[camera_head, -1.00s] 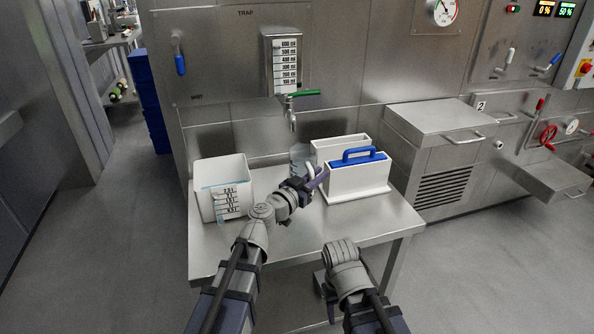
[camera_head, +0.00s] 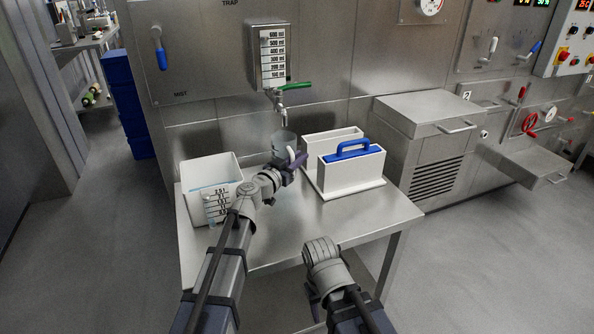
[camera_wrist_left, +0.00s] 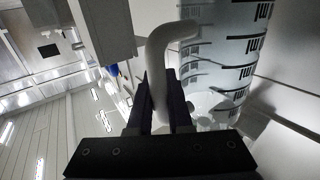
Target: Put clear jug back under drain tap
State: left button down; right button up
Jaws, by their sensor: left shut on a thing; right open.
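The clear jug (camera_head: 283,146) is upright at the back of the steel table, below the spout of the drain tap (camera_head: 282,110) with its green lever. My left gripper (camera_head: 298,163) is shut on the jug's white handle, on the near side of the jug. The left wrist view shows the handle (camera_wrist_left: 156,62) between the fingers and the marked jug wall (camera_wrist_left: 226,62) beside it. I cannot tell whether the jug's base touches the table. My right gripper (camera_head: 313,300) is open and empty in front of the table's near edge.
A white tub (camera_head: 200,172) with a marked clear jug (camera_head: 216,205) at its front stands at the left. The table's front right (camera_head: 350,222) is bare.

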pick_arm(q)
jog(key=f+b, duration=0.3)
jog(key=shift+w+f, duration=0.2)
jog(key=shift+f, duration=0.1)
jog(key=shift+a+f, duration=0.1)
jog(key=shift+f, duration=0.05)
jog(key=c, duration=0.8)
grip_release()
jog(key=shift+c, duration=0.2)
jog(key=v, duration=1.2)
